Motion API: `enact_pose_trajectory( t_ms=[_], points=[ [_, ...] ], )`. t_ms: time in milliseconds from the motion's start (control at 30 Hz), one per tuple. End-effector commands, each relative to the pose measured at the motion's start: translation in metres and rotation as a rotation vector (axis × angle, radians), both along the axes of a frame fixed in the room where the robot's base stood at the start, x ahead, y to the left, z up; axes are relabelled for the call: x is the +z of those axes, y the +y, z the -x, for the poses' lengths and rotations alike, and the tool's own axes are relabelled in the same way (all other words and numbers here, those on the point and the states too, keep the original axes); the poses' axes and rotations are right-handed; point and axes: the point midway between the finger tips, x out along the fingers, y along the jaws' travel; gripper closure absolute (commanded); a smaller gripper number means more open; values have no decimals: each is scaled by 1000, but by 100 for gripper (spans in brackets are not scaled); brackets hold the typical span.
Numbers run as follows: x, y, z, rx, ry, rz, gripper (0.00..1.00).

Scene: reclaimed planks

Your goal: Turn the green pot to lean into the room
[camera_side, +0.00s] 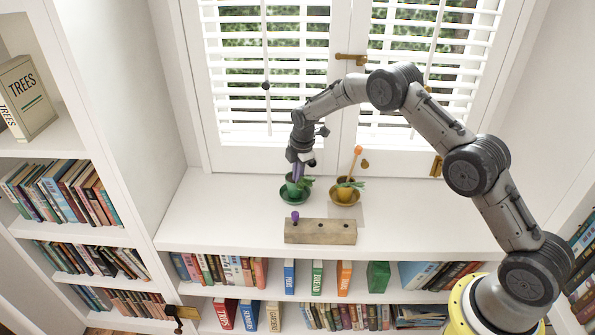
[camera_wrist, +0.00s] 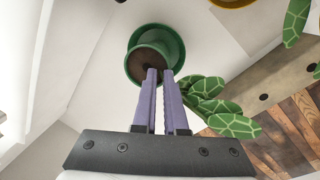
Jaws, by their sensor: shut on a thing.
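The green pot (camera_side: 291,188) stands on the sill on a green saucer (camera_side: 288,200), left of the yellow pot. Its leafy plant (camera_side: 307,181) leans to the right in the side view. In the wrist view the pot (camera_wrist: 170,52) shows its brown soil, and the patterned leaves (camera_wrist: 225,108) spread to the right of my fingers. My gripper (camera_wrist: 160,72) has its two purple fingers close together at the pot's near rim, shut on it. In the side view my gripper (camera_side: 297,172) reaches down from above and partly hides the pot.
A yellow pot (camera_side: 345,191) with an orange-topped stick (camera_side: 357,152) stands close on the right. Shuttered windows rise behind. The sill (camera_side: 220,215) is clear at left.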

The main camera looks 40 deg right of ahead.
Motion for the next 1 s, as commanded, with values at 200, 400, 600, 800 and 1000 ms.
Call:
enact_pose_trajectory(
  t_ms=[200, 400, 600, 800, 1000],
  points=[
    [-3, 0, -1, 0, -4, 1, 100],
    [-3, 0, -1, 0, -4, 1, 85],
    [-4, 0, -1, 0, -3, 1, 55],
    [-5, 0, 1, 0, 2, 0, 55],
    [6, 0, 1, 0, -1, 0, 55]
  ],
)
